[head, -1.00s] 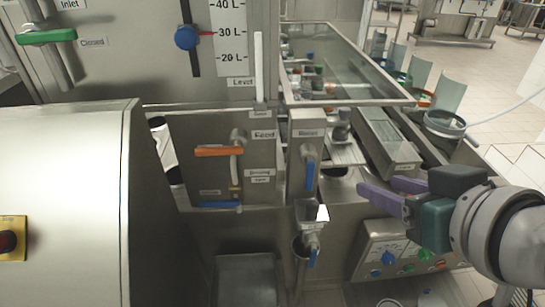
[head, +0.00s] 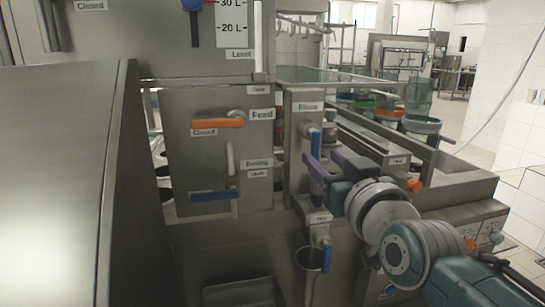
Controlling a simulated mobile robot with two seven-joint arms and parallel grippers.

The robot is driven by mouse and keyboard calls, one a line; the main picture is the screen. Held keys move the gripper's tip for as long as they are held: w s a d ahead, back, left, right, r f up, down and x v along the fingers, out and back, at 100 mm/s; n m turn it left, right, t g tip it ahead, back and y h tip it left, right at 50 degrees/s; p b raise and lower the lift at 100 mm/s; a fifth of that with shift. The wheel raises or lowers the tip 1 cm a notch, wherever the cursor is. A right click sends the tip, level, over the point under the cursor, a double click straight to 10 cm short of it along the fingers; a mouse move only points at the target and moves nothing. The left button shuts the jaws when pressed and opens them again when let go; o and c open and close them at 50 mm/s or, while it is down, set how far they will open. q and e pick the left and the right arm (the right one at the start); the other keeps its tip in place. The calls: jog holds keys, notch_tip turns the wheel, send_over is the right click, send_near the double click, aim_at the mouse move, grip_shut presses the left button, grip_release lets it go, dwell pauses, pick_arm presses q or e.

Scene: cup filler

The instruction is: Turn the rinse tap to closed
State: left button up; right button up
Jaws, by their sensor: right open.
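The rinse tap (head: 315,143) has a blue lever that hangs straight down, below the "Rinse" label on a narrow steel column. My right gripper (head: 322,164) has purple fingers and reaches in from the right. Its fingers are open and lie at the lower end of the blue lever. I cannot tell whether they touch it or lie around it. The lever's lowest tip is partly hidden by the fingers. My left gripper is not in view.
Left of the column, a steel panel carries the orange feed lever (head: 217,123) and a blue dosing lever (head: 215,196), both level. A lower blue-handled tap (head: 327,258) sits under my gripper, above a steel funnel (head: 309,259). A conveyor with coloured containers (head: 388,112) runs behind.

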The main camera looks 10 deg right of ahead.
aim_at(316, 153)
jog(key=shift+w+a+b, duration=0.1)
jog(key=shift+w+b, duration=0.65)
jog(key=shift+w, duration=1.6)
jog(key=shift+c, duration=0.4)
jog(key=shift+c, duration=0.7)
grip_shut()
